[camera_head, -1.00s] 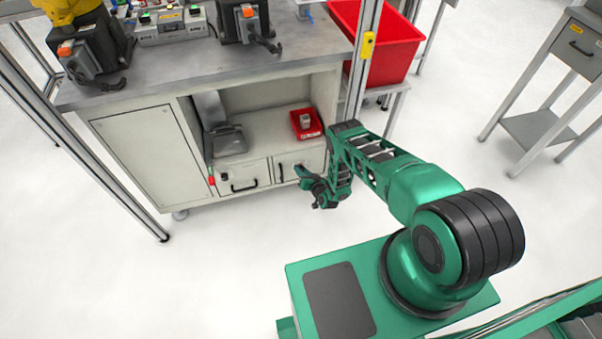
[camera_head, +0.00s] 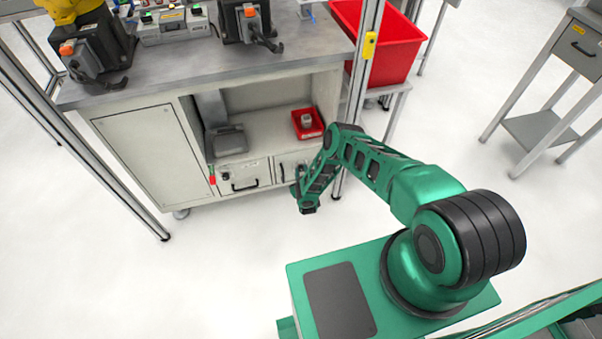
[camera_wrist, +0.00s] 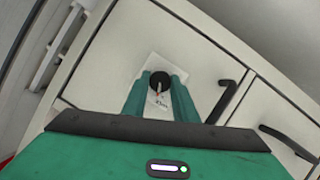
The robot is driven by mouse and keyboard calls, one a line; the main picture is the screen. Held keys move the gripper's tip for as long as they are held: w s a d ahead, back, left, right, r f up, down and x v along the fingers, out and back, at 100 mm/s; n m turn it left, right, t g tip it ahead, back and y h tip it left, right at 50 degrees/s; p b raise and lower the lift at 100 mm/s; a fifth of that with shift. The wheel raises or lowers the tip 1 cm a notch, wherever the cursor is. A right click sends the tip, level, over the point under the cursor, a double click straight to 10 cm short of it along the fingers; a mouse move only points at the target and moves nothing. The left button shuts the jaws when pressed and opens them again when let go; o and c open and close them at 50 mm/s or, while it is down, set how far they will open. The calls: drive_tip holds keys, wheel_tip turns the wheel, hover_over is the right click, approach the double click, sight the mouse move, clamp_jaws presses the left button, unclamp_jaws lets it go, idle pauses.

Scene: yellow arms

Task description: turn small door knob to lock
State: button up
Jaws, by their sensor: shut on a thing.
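A small round black knob (camera_wrist: 160,81) with a thin pale and reddish mark sits on a whitish plate (camera_wrist: 152,70) on the light drawer front (camera_wrist: 205,70) in the wrist view. Small lettering shows on the plate below the knob. My gripper (camera_wrist: 161,78) is shut on the knob, one green finger on each side of it. In the head view my gripper (camera_head: 298,191) is against the right-hand drawer of the grey cabinet, and the knob is hidden there behind my arm.
A black bar handle (camera_wrist: 222,101) is close beside my right finger in the wrist view, with another handle (camera_wrist: 287,143) farther right. A metal post (camera_head: 360,75) stands near my arm. A red bin (camera_head: 307,123) sits on the shelf above the drawers. The floor in front is clear.

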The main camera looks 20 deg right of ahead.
drive_tip(key=shift+a+f+n+h, duration=0.1)
drive_tip(key=shift+a+n+h, duration=0.1)
drive_tip(key=shift+n+h, duration=0.45)
drive_tip(key=shift+n, duration=0.25)
drive_tip(key=shift+a, duration=0.1)
drive_tip(key=o, duration=1)
drive_tip(key=shift+o, duration=0.2)
drive_tip(key=v, duration=1)
drive_tip(key=shift+s, duration=0.35)
